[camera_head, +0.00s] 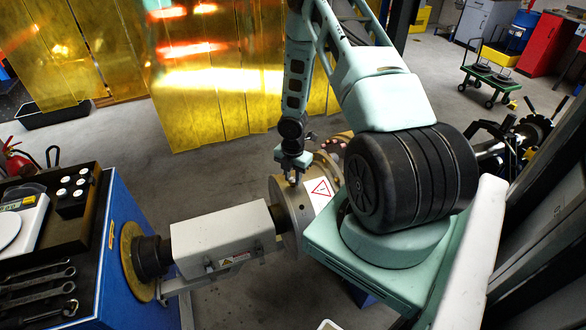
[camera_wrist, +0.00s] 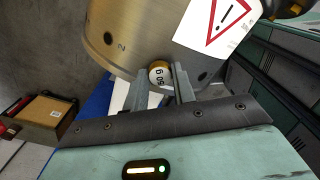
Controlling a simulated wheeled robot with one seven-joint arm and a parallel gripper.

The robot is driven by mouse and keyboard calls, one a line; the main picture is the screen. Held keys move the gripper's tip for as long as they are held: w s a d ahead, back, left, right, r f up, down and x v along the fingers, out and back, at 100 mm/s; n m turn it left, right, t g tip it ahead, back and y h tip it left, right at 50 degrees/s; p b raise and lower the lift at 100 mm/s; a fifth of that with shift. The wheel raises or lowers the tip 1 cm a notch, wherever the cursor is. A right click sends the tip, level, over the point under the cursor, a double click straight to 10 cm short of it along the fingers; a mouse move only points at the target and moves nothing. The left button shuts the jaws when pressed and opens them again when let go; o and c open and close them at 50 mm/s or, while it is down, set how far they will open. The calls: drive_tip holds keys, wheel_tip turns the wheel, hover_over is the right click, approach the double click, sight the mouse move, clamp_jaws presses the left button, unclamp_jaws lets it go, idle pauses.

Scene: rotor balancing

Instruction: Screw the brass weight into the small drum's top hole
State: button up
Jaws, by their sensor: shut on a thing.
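The small drum (camera_head: 285,207) is a brass-coloured cylinder with a red-triangle warning label. It fills the top of the wrist view (camera_wrist: 150,30), where a dark hole beside a "2" shows on its surface. My gripper (camera_head: 292,179) points down at the drum's top. In the wrist view, my gripper (camera_wrist: 159,84) is shut on the brass weight (camera_wrist: 158,76), a small round piece with a pale marked face. The weight is right at the drum's surface. I cannot tell whether it is in a hole, as the fingers and drum hide the contact.
A grey-white housing (camera_head: 222,240) on the shaft lies left of the drum. A blue bench (camera_head: 118,235) at left carries a black tray (camera_head: 75,240) with small dark pots, a scale (camera_head: 18,222) and wrenches (camera_head: 38,285). Yellow curtains (camera_head: 200,90) hang behind; open floor lies between.

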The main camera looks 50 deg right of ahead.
drive_tip(key=n, duration=0.1)
drive_tip(key=n+p, duration=0.1)
drive_tip(key=n, duration=0.1)
drive_tip(key=n+p, duration=0.1)
drive_tip(key=shift+r, duration=0.25)
drive_tip(key=shift+f+n, duration=0.25)
drive_tip(key=shift+n, duration=0.45)
